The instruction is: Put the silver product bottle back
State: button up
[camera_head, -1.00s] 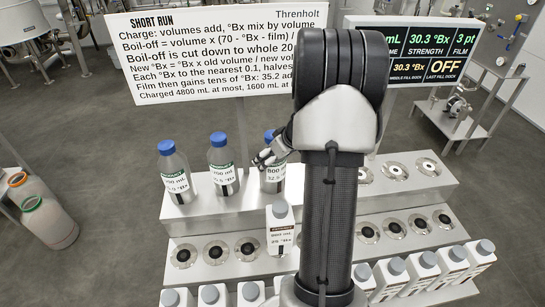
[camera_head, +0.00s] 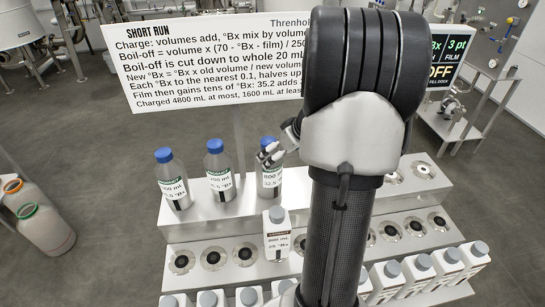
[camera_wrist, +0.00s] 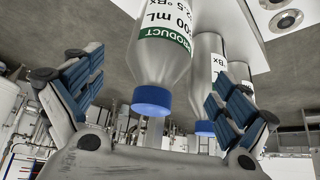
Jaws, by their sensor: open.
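Three silver product bottles with blue caps and green-banded labels stand upright on the top step of the rack: a left one (camera_head: 172,182), a middle one (camera_head: 219,175) and a right one (camera_head: 270,178). My gripper (camera_head: 274,152) is at the upper part of the right bottle, partly hidden by my arm. In the wrist view, which looks upside down, my open gripper (camera_wrist: 157,82) has its blue-padded fingers on either side of the nearest silver bottle (camera_wrist: 163,60). Gaps show between fingers and bottle. The other bottles (camera_wrist: 208,60) stand behind it.
The stepped rack (camera_head: 205,209) has empty round sockets on its middle step (camera_head: 212,257) and top right. A white carton (camera_head: 277,240) stands mid-step; several more (camera_head: 390,280) line the front. A sign (camera_head: 215,62) stands behind, a display (camera_head: 447,62) at right.

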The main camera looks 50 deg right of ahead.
jog(key=v, duration=0.3)
jog(key=shift+a, duration=0.1)
dwell(0.5)
